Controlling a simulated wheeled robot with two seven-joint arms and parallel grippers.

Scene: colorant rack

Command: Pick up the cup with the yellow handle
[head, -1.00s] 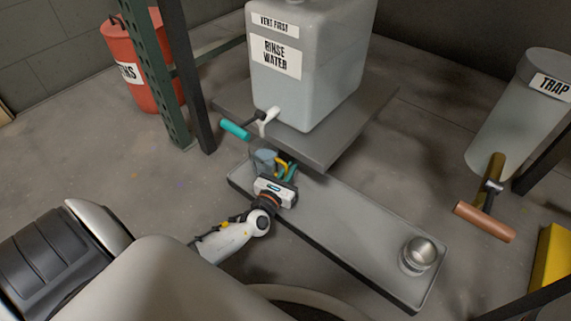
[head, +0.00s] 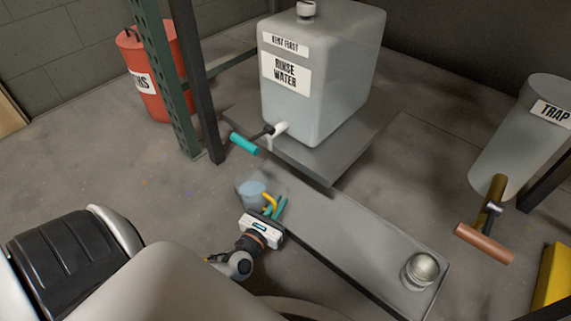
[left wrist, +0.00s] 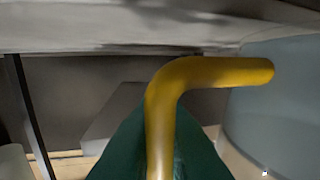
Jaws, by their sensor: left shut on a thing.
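The cup (head: 251,191) is pale blue and see-through, with a yellow handle (head: 270,202) on its right side. It is at the left end of the grey tray in the head view. I cannot tell for sure whether it touches the tray. My left gripper (head: 275,208) has teal fingers and is shut on the yellow handle. In the left wrist view the bent yellow handle (left wrist: 185,85) fills the middle, over a dark green finger, and the cup wall (left wrist: 280,95) is at the right. My right gripper is not in view.
A rinse water container (head: 320,90) stands on a shelf (head: 335,165) behind the tray (head: 340,220). Its teal-handled tap (head: 244,144) juts out above the cup. A metal cup (head: 421,269) sits at the tray's right end. A rack post (head: 165,80) stands left; a trap container (head: 525,125) hangs right.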

